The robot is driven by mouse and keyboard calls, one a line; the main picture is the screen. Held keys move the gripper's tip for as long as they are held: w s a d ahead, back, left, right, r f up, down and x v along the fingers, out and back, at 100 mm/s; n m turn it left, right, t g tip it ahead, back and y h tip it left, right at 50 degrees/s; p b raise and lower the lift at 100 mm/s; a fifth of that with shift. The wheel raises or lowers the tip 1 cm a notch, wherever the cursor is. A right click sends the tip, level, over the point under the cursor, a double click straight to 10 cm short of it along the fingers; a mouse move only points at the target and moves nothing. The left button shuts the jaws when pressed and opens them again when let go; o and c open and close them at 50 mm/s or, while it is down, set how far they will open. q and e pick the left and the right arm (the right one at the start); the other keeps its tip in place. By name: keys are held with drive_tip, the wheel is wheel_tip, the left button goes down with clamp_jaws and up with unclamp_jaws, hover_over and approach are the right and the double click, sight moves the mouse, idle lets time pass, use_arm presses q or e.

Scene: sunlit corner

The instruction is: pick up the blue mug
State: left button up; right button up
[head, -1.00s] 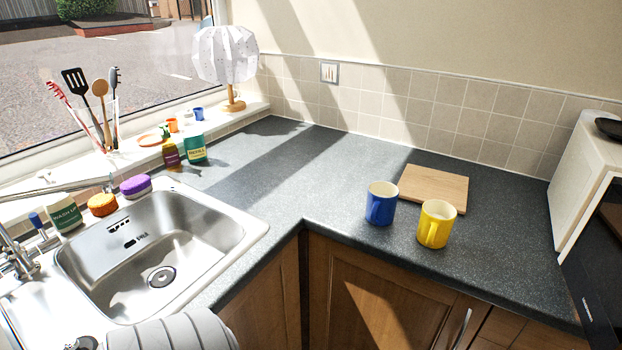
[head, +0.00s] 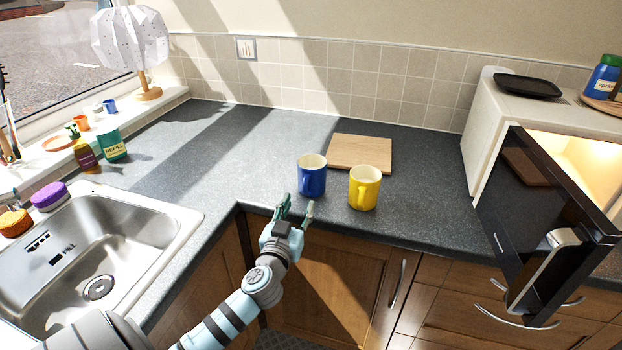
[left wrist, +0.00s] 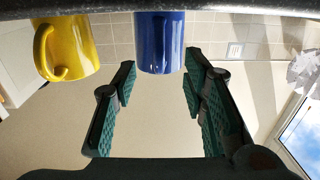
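In the left wrist view, which is upside down, the blue mug (left wrist: 160,42) lies ahead, between the lines of the two spread fingers (left wrist: 160,80). The fingers do not appear to touch it. My right gripper is not in view.
A yellow mug (head: 366,190) stands close to the right of the blue one. A wooden board (head: 360,152) lies behind. The sink (head: 85,240) is at left. At right is a microwave (head: 480,145) with its dark door (head: 530,205) open.

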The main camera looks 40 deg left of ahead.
sight(304, 191)
use_arm(q)
drive_tip(key=x, duration=0.7)
drive_tip(key=shift+d+r+p, duration=0.1)
drive_tip(key=shift+r+p, duration=0.05)
drive_tip(key=shift+p, duration=0.2)
drive_tip(key=shift+w, duration=0.25)
drive_tip(key=shift+s, duration=0.15)
clamp_jaws()
